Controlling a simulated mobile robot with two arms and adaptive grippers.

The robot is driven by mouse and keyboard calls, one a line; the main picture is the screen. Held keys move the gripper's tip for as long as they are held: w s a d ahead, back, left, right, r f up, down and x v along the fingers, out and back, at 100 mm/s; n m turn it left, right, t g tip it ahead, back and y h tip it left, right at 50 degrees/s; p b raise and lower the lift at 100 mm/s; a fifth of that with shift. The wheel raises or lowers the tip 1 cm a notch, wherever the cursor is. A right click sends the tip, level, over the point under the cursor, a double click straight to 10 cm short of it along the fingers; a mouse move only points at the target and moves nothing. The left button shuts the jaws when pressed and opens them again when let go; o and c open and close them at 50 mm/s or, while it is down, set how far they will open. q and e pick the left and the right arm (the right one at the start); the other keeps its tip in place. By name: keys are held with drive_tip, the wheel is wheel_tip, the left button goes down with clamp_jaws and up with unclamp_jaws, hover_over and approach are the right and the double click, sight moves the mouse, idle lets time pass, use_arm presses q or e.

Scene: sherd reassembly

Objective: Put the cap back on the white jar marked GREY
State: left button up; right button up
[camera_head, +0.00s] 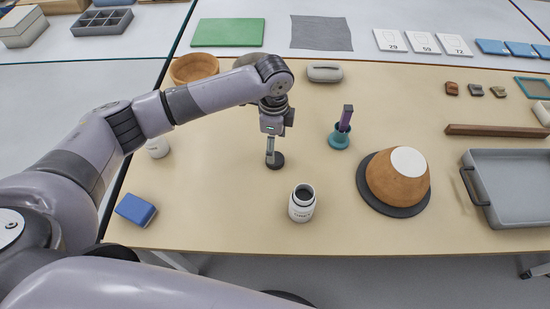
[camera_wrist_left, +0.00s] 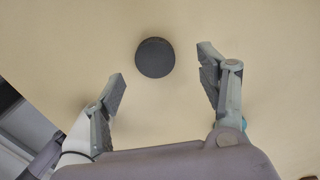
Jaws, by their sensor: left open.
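A dark grey round cap (camera_head: 277,162) lies flat on the beige table, and it also shows in the left wrist view (camera_wrist_left: 155,57). My left gripper (camera_head: 270,148) points down just over the cap. In the left wrist view my left gripper (camera_wrist_left: 163,78) is open, its fingers apart on either side of the cap's line and not touching it. The white jar (camera_head: 301,206) stands upright and uncapped near the table's front edge, to the right of the cap. Its mouth looks dark; its label is too small to read surely. My right gripper is not in view.
Another white jar (camera_head: 158,149) stands partly hidden behind my left arm. A blue block (camera_head: 136,210) lies front left. A wooden-coloured bowl (camera_head: 386,184) rests upside down on a dark disc right of the jar. A teal holder (camera_head: 339,138) stands behind. Table between cap and jar is clear.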

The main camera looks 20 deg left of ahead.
use_arm(q)
drive_tip(key=f, duration=0.4)
drive_tip(key=shift+s+d, duration=0.15)
drive_tip(key=shift+s, duration=0.25)
drive_tip(key=shift+f, duration=0.45)
drive_tip(key=shift+c, duration=0.2)
drive_tip(key=c, duration=0.9)
drive_tip(key=shift+r, duration=0.1)
wheel_tip(320, 180, up, 20)
drive_tip(key=shift+f, duration=0.1)
